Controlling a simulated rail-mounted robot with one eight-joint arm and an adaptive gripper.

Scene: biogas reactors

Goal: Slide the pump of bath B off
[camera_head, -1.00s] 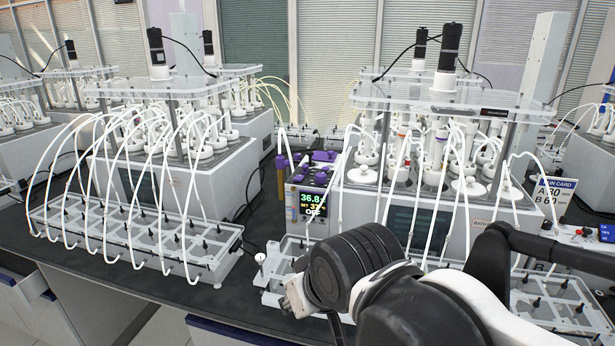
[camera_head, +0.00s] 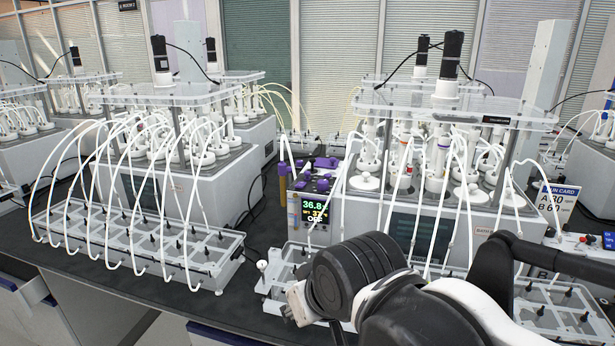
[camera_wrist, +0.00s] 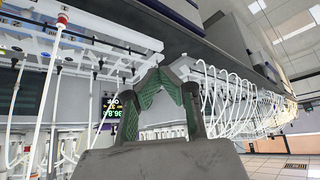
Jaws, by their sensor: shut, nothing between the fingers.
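In the head view a controller with purple parts and a lit display (camera_head: 314,210) stands at the front left of the right-hand bath unit (camera_head: 472,236). The display reads 36.8, a set value near 37, and OFF. A label on that unit begins with BATH; its letter is not clear. I cannot make out a pump slide switch. The display also shows upside down in the wrist view (camera_wrist: 112,107), left of my fingers. My gripper (camera_wrist: 164,72) is shut and empty, its green-padded fingers meeting at the tips. In the head view my arm hides the fingers.
White racks with tubes stand at the front left (camera_head: 140,250) and front right (camera_head: 555,310). Arching white tubes rise over both. A run card (camera_head: 556,203) reads A 80, B 60. A small panel with blue displays (camera_head: 598,242) stands at the far right.

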